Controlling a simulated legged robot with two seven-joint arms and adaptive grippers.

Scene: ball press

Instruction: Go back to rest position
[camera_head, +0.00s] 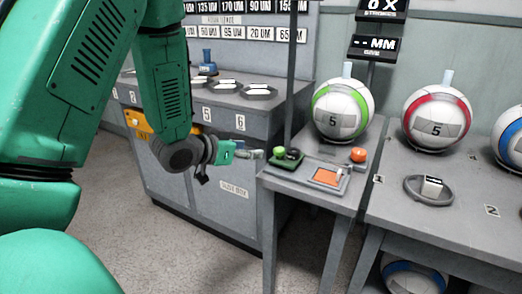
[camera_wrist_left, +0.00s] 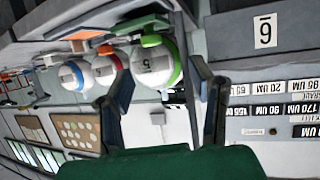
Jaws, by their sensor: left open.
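My left arm comes in from the left in the head view. Its gripper (camera_head: 258,154) hangs in front of the grey cabinet, just left of the small press table (camera_head: 305,193). In the left wrist view the two fingers of the left gripper (camera_wrist_left: 160,85) stand wide apart with nothing between them. The green-striped ball (camera_head: 342,110) marked 5 sits on the small table, apart from the gripper. It also shows beyond the fingers in the wrist view (camera_wrist_left: 152,68). My right gripper is in neither view.
A green knob (camera_head: 280,151), an orange knob (camera_head: 358,155) and an orange pad (camera_head: 326,177) are on the small table. The red-striped ball (camera_head: 437,118), a blue-striped ball (camera_head: 510,138) and a ring holder (camera_head: 412,186) stand on the right table. The numbered cabinet (camera_head: 225,190) is behind my arm.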

